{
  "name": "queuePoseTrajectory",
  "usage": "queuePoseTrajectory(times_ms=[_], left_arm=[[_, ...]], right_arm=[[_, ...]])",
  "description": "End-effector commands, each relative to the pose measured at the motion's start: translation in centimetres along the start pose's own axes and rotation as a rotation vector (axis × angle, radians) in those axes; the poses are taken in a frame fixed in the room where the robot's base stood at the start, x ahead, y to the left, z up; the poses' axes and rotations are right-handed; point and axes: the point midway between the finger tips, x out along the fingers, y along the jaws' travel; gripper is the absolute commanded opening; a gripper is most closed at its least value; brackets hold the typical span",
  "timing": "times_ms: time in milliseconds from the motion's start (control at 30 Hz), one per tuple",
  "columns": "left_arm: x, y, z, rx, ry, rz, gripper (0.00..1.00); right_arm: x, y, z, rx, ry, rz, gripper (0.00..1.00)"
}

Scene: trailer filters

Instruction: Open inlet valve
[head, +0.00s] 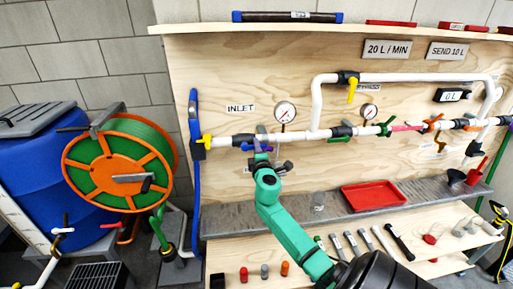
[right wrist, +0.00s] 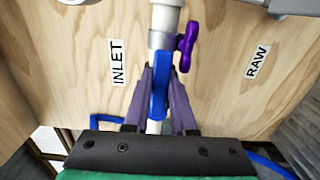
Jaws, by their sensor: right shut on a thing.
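The inlet valve's blue handle (right wrist: 159,88) is between the two fingers of my right gripper (right wrist: 160,73) in the right wrist view. The fingers are shut on it. In that view the handle looks lined up with the white pipe (right wrist: 165,18). In the head view my right gripper (head: 262,147) is at the pipe, below and right of the INLET label (head: 240,108), and hides much of the valve. The INLET label also shows in the right wrist view (right wrist: 118,63). My left gripper is not in view.
A purple handle (right wrist: 187,45) sits close beside the pipe, near the RAW label (right wrist: 257,60). A pressure gauge (head: 285,112) stands just above the pipe. A yellow handle (head: 206,141) is to the left. The grey shelf (head: 235,215) runs below, with a red tray (head: 374,196).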

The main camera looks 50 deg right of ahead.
Motion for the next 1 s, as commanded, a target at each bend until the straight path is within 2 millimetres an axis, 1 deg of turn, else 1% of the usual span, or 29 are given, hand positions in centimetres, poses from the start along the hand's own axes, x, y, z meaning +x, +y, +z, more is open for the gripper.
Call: queuePoseTrajectory(times_ms=[33,67,100,433,567,667,767,900,1000], left_arm=[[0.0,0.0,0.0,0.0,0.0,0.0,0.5],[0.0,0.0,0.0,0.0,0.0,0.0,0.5],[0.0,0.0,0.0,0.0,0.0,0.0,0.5],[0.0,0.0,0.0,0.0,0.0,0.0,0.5],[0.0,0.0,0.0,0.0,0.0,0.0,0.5],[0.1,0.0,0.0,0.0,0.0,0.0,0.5],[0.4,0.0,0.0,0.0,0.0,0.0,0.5],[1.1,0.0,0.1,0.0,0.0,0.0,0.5],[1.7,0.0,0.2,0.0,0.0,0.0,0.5]], right_arm=[[0.0,-0.1,0.0,-0.004,0.0,-0.001,0.28],[0.0,-0.1,0.0,-0.004,0.0,-0.001,0.39],[0.0,-0.1,0.0,-0.004,0.0,-0.001,0.54],[-0.1,0.0,0.0,0.0,0.0,0.0,0.54],[-1.1,-0.1,-0.1,0.001,0.002,0.0,0.54],[-2.7,-0.1,0.0,-0.001,0.002,-0.001,0.54],[-5.0,-0.3,-0.1,0.001,0.003,-0.002,0.54],[-9.1,-0.5,0.0,0.0,0.001,-0.004,0.54],[-11.7,-0.5,0.0,0.0,0.0,-0.004,0.54]])
